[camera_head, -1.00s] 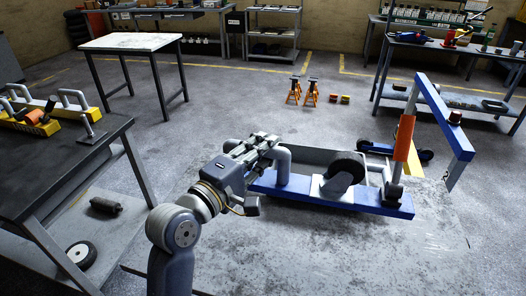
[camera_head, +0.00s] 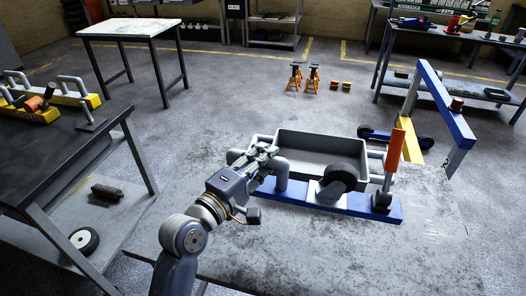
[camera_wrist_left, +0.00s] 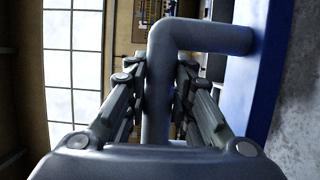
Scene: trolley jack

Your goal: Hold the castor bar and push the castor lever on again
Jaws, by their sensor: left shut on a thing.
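The castor bar (camera_head: 300,194) is a long blue bar lying across the front of the grey tray (camera_head: 322,150). A grey bent handle (camera_head: 281,168) rises from its left end. My left gripper (camera_head: 266,157) is shut on this handle. The left wrist view shows the handle (camera_wrist_left: 156,95) between the two fingers, with the blue bar at the right. A black castor wheel (camera_head: 341,177) in a grey mount sits mid-bar. The castor lever (camera_head: 394,146), with an orange grip on a grey rod, stands nearly upright, leaning slightly right, at the bar's right end. My right gripper is not in view.
A blue post with a slanted beam (camera_head: 445,103) stands behind the lever, with a yellow part below. A dark table (camera_head: 60,165) with yellow-and-grey parts is at the left. The worn grey top (camera_head: 300,245) in front of the bar is bare.

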